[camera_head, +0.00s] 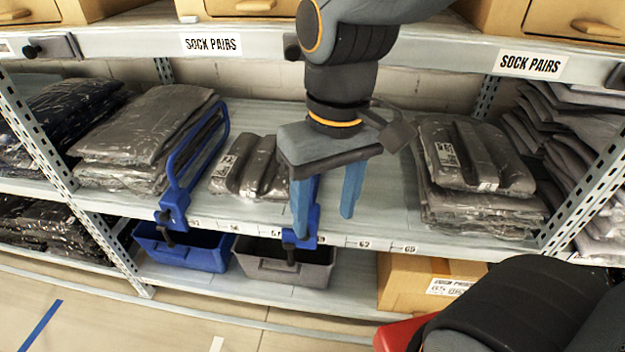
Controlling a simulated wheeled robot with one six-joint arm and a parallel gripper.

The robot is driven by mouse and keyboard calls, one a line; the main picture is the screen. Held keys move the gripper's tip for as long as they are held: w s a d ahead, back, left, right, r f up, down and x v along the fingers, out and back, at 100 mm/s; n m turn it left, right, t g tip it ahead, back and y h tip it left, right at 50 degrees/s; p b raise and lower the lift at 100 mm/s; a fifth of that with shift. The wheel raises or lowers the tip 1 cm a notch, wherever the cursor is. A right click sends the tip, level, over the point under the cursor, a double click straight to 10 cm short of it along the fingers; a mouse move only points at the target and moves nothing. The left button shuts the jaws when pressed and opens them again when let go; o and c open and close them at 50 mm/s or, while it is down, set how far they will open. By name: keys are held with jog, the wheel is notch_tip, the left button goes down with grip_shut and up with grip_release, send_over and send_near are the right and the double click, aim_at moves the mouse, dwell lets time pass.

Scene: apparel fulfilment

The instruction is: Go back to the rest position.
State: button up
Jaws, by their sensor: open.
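My gripper (328,208) hangs in front of the middle shelf, pointing down, with its two blue fingers apart and nothing between them. It is over the shelf's front edge, right of a small wrapped grey pack (245,167). The left finger overlaps a blue divider clip (312,222) on the shelf edge in the picture; I cannot tell whether they touch. My wrist hides part of the shelf behind it.
A blue wire divider (190,165) stands beside wrapped grey garments (145,135). Another grey stack (475,175) is at right. Below are a blue bin (185,250), a grey bin (285,265) and a cardboard box (405,283). A shelf beam (130,43) runs above.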

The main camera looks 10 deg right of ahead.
dwell(0.8)
jog(key=d+r+m+p, duration=0.3)
jog(key=d+r+p, duration=0.7)
jog(key=p, duration=1.1)
jog(key=shift+r+h, duration=0.3)
jog(key=shift+r, duration=0.85)
jog(key=shift+d, duration=0.1)
